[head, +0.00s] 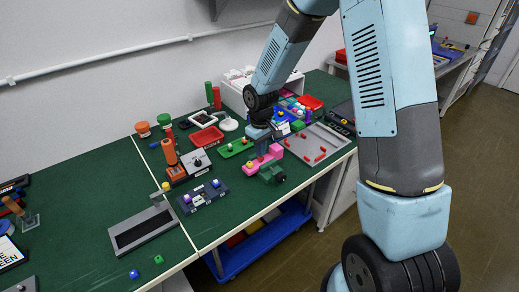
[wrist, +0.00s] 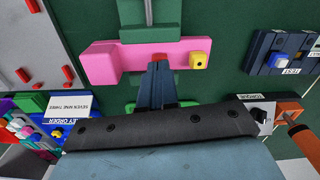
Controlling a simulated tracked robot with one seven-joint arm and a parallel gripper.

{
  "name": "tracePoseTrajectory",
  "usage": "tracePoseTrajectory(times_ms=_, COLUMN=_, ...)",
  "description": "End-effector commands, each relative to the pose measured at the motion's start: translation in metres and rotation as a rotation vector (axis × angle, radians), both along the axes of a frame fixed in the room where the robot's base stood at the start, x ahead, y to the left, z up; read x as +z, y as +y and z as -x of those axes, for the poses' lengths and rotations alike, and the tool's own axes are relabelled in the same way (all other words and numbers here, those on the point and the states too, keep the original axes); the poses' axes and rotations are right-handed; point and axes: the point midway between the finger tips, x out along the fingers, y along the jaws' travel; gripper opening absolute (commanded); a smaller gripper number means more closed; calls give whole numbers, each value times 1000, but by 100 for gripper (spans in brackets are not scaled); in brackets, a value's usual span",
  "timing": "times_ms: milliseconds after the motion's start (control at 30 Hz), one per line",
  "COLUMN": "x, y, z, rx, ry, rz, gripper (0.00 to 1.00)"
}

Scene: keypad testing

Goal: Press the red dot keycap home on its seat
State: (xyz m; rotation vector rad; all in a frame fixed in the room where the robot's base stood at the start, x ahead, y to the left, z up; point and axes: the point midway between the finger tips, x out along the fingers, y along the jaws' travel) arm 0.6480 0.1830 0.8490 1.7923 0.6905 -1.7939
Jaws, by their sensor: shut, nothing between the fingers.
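A pink block (wrist: 105,62) lies across a green stand (wrist: 150,33) in the wrist view. The pink block (head: 275,150) also shows in the head view. My gripper (wrist: 159,62) is shut and empty, its fingertips over the middle of the pink block. A small red patch (wrist: 159,56) shows right at the fingertips. It may be the red dot keycap, but the fingers hide most of it and I cannot tell whether they touch it. A yellow keycap (wrist: 199,60) with a dark centre sits at the block's right end, apart from my gripper.
A dark panel marked TEST (wrist: 280,55) is at right in the wrist view. A grey tray (head: 318,147) with red pieces stands right of the pink block in the head view. Orange-handled hardware (head: 170,152) stands to the left.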

Motion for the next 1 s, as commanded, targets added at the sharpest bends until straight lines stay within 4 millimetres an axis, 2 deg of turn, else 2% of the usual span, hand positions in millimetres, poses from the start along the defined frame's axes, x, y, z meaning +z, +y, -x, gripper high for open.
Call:
tracePoseTrajectory(times_ms=433, x=-1, y=0, z=0, rx=0, ry=0, rz=0, gripper=0)
tracePoseTrajectory(times_ms=800, x=24, y=0, z=-1, rx=-1, ry=-2, rz=-1, gripper=0)
tracePoseTrajectory(times_ms=1000, x=31, y=0, z=0, rx=-1, ry=-1, rz=-1, gripper=0)
